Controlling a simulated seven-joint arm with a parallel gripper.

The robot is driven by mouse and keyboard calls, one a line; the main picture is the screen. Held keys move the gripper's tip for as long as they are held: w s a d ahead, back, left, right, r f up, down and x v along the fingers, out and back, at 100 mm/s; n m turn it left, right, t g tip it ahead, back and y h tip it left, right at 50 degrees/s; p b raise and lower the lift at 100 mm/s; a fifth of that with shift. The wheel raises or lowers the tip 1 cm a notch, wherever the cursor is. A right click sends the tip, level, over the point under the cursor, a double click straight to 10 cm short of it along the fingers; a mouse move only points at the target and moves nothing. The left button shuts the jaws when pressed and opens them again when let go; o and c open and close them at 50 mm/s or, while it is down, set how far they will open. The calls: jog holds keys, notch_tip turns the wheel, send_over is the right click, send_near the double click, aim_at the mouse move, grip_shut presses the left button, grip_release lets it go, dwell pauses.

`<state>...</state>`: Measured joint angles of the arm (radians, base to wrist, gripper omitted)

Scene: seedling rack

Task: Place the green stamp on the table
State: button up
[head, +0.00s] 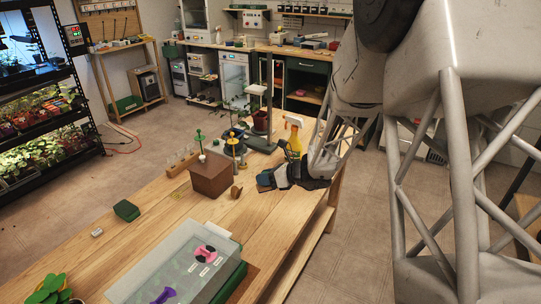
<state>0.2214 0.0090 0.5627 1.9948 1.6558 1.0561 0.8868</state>
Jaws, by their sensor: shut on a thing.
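My gripper (272,179) is low over the right side of the wooden table (160,215), to the right of a brown box (210,180). It is shut on a small dark bluish thing (265,179), mostly hidden by the fingers; I cannot tell whether it is the green stamp. A green-knobbed upright piece (199,136) shows at the brown box, and a gold one (233,147) is beside it. A dark green block (126,210) lies on the table at the left. I cannot tell which green thing is the stamp.
A grey tray (150,270) holds pink and purple pieces at the front. A yellow spray bottle (294,145) stands just behind my gripper, with a scale-like stand (262,125) nearby. A small brown disc (236,191) is left of my gripper. The table's middle is mostly clear.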

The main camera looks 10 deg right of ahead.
jog(key=s+d+f+m+t, duration=0.1)
jog(key=d+f, duration=0.4)
jog(key=d, duration=0.2)
jog(key=shift+d+h, duration=0.35)
jog(key=shift+h, duration=0.05)
jog(key=w, duration=0.5)
jog(key=w+d+f, duration=0.1)
jog(key=w, duration=0.9)
jog(key=shift+w+d+f, duration=0.25)
jog(key=shift+w+d, duration=0.1)
jog(key=shift+f, duration=1.75)
